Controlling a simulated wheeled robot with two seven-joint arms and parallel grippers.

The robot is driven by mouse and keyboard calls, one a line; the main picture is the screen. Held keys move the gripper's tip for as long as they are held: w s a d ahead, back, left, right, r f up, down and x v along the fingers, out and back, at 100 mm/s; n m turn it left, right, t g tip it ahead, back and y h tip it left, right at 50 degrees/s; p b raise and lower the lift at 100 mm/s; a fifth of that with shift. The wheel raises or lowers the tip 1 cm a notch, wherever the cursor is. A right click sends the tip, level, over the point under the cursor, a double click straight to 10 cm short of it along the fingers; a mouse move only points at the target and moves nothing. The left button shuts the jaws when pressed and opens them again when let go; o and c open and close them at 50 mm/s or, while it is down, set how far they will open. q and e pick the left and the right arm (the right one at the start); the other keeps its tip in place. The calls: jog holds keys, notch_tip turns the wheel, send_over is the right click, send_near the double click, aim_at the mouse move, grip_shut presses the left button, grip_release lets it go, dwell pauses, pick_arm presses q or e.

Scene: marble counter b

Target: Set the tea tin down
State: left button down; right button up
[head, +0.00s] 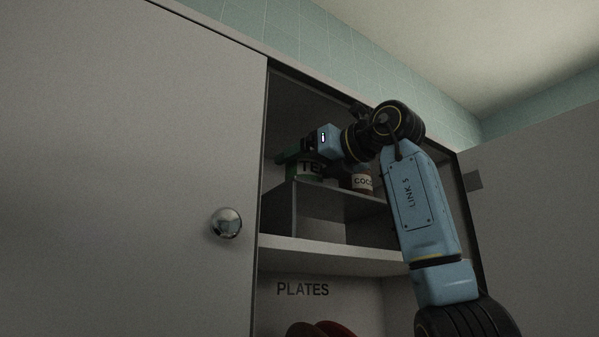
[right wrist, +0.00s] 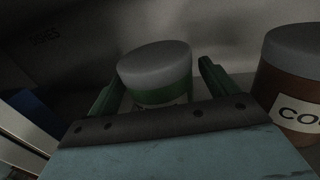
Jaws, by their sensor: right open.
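The tea tin (head: 310,171) is green with a pale label reading "TE", the rest of it hidden. It stands upright on a raised grey shelf (head: 345,199) inside the open cupboard. In the right wrist view the tin (right wrist: 157,72) shows a grey lid and green body. My right gripper (head: 291,157) is open. Its two green fingers (right wrist: 158,85) stand on either side of the tin, with visible gaps at both sides. My left gripper is in neither view.
A brown cocoa tin (head: 362,183) stands close to the right of the tea tin. Below are a cupboard shelf (head: 330,255) and a "PLATES" compartment with red plates (head: 335,328). A closed door with a round knob (head: 226,222) is at left; an open door is at right.

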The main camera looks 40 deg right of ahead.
jog(key=s+b, duration=0.2)
jog(key=s, duration=0.8)
jog(key=shift+s+d, duration=0.15)
jog(key=shift+d, duration=0.3)
